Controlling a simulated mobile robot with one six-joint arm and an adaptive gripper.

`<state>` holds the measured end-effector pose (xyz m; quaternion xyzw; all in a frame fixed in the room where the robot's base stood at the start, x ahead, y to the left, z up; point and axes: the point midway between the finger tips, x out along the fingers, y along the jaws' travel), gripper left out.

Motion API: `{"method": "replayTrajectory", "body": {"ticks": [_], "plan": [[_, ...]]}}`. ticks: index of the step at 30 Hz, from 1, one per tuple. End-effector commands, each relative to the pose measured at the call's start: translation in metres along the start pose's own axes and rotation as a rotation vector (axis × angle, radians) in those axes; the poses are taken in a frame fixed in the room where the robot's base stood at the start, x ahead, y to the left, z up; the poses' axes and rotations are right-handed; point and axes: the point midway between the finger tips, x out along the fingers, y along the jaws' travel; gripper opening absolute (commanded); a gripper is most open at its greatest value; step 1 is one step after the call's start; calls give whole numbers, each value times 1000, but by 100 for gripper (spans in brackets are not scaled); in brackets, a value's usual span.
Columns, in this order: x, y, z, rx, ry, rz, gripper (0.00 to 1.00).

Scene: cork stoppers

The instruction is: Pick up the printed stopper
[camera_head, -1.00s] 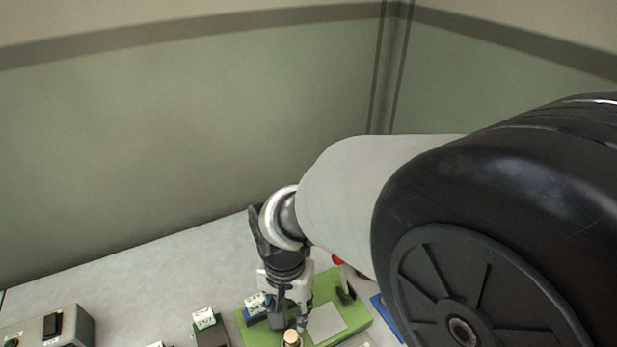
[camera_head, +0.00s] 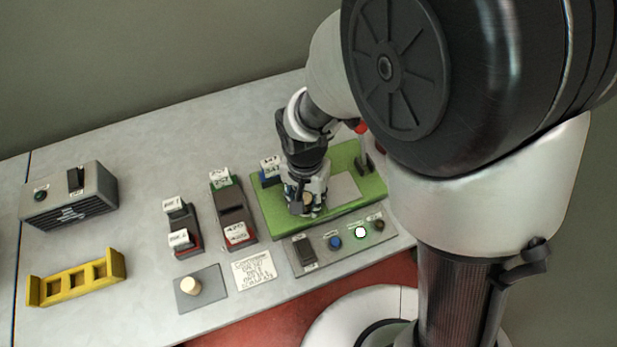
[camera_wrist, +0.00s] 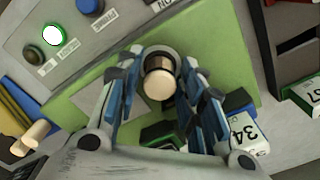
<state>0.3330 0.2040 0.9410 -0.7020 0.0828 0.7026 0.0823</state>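A pale cork stopper (camera_wrist: 158,82) with a dark band around it stands at the green fixture (camera_wrist: 215,62), between the fingertips of my gripper (camera_wrist: 163,72) in the wrist view. The fingers are spread on either side of it, with narrow gaps showing. In the head view the stopper (camera_head: 308,199) shows at the fingertips of my gripper (camera_head: 305,203), low over the green fixture (camera_head: 345,207). The fingers partly hide it there. I cannot make out any print beyond the dark band.
A control panel (camera_head: 318,262) with a blue knob (camera_head: 335,242) and a lit button (camera_head: 361,232) lies in front of the fixture. Dark blocks with number tags (camera_head: 232,205) stand left. A yellow rack (camera_head: 77,279) and a grey switch box (camera_head: 70,196) are farther left.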

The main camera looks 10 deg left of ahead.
Motion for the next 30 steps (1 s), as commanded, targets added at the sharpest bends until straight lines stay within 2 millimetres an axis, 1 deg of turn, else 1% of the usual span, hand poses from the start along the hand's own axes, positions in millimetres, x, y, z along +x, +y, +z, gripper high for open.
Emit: {"method": "replayTrajectory", "body": {"ticks": [4, 12, 15, 23, 26, 29, 30], "plan": [[-1, 0, 0, 0, 1, -1, 36], [-2, 0, 0, 0, 1, -1, 18], [-2, 0, 0, 0, 0, 0, 13], [-3, 0, 0, 0, 1, -1, 13], [-9, 0, 0, 0, 2, -2, 13], [-20, 0, 0, 0, 1, -2, 13], [-27, -1, -1, 0, 3, -3, 13]]}}
